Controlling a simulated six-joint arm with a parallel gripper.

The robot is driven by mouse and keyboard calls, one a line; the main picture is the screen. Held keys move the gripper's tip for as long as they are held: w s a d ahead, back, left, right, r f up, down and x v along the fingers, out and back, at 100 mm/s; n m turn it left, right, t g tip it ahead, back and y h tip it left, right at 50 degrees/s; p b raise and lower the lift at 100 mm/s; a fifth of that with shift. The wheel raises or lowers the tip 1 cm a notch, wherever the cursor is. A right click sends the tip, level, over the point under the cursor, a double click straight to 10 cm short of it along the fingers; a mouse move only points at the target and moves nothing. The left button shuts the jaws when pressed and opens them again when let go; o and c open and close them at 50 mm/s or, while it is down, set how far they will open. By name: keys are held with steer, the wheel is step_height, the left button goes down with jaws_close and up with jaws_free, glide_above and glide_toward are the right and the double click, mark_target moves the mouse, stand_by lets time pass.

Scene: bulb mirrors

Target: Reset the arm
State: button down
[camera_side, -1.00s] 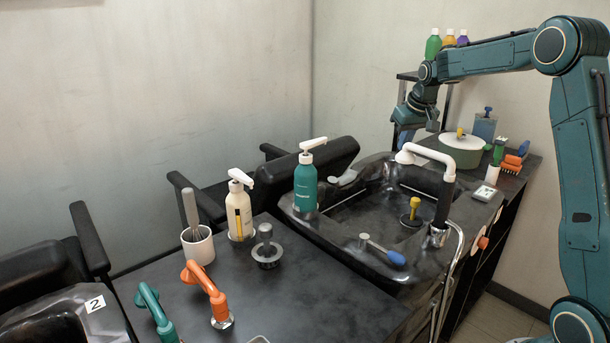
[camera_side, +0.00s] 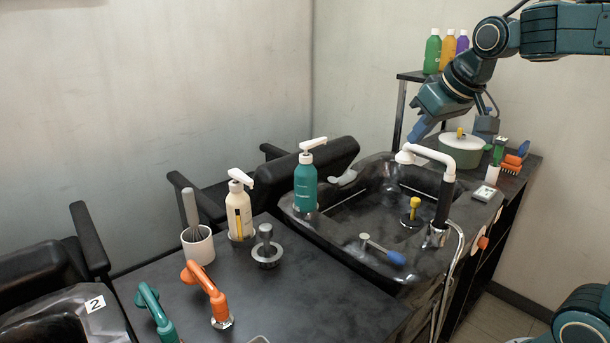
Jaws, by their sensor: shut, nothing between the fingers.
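My gripper (camera_side: 418,131) is in the upper right, in the air above the far edge of the black sink basin (camera_side: 340,229). It points down and to the left. Its fingers are shut with nothing held. It is left of the round green tub (camera_side: 461,146) and in front of the dark shelf stand. My arm reaches in from the right edge, bent at the wrist.
A teal pump bottle (camera_side: 306,185) stands on the basin's left rim. A white faucet (camera_side: 450,156) arches over the basin. Green, orange and purple bottles (camera_side: 447,50) stand on the shelf behind my gripper. A cream pump bottle (camera_side: 239,210) and a whisk cup (camera_side: 197,245) are on the counter.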

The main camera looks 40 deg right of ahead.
steer(key=s+a+f+n, duration=0.1)
steer(key=s+a+f, duration=0.2)
steer(key=s, duration=0.5)
steer(key=s+a+f+n+y, duration=0.1)
steer(key=s+a+f, duration=0.3)
steer(key=s, duration=0.4)
steer(key=shift+a+f+g, duration=0.15)
steer(key=shift+f+g, duration=0.2)
steer(key=shift+g, duration=0.05)
